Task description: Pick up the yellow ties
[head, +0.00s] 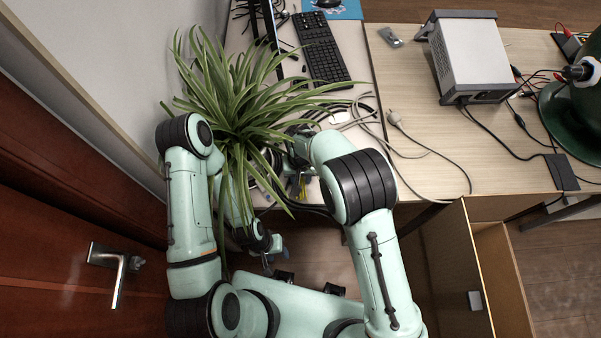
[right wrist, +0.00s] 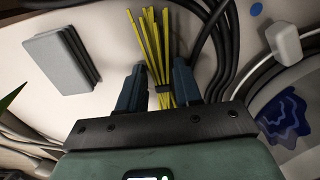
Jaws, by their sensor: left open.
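The yellow ties (right wrist: 154,48) are a thin bundle with a dark band around the middle, lying on the pale desk in the right wrist view. In the head view a bit of yellow from them (head: 294,186) shows beside the plant leaves. My right gripper (right wrist: 160,75) has one finger on each side of the bundle near the band. I cannot tell whether the fingers press on it. In the head view the right gripper is mostly hidden by leaves and my arm. My left gripper (head: 272,252) is open and empty, low in front of the desk edge.
A leafy plant (head: 235,95) spreads over the desk's left end. Black cables (right wrist: 215,45), a white plug (right wrist: 284,42) and a grey block (right wrist: 60,60) lie near the ties. A keyboard (head: 322,50) is behind. A wooden door (head: 60,235) stands at left.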

